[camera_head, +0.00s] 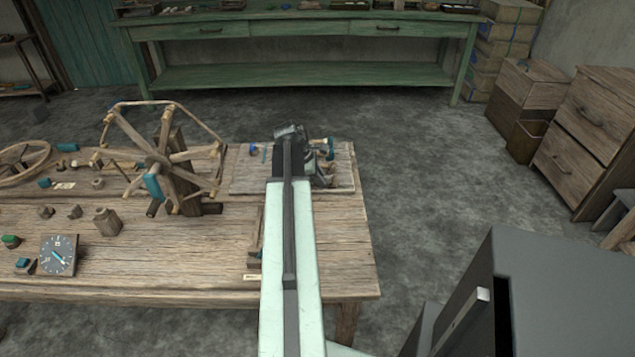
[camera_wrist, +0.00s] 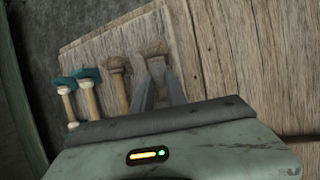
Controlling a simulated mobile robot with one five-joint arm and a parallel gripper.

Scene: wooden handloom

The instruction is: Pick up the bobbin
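In the wrist view, several wooden bobbins stand in a row on a wooden board. Two have teal heads, one at the far left (camera_wrist: 66,95) and one beside it (camera_wrist: 89,92). A plain brown bobbin (camera_wrist: 118,80) stands just left of my gripper (camera_wrist: 156,72). Another brown bobbin (camera_wrist: 154,49) has its head at my fingertips, with its lower part hidden between or behind the fingers. I cannot tell whether the fingers press on it. In the head view, my arm covers most of my gripper, over the board (camera_head: 248,180) at the table's right end.
The wooden table (camera_head: 190,270) carries a spoked wooden wheel (camera_head: 157,160) and a dial (camera_head: 58,255) left of my arm. A green bench (camera_head: 300,75) stands at the back. Drawers (camera_head: 585,135) stand at the right. Open floor lies between table and drawers.

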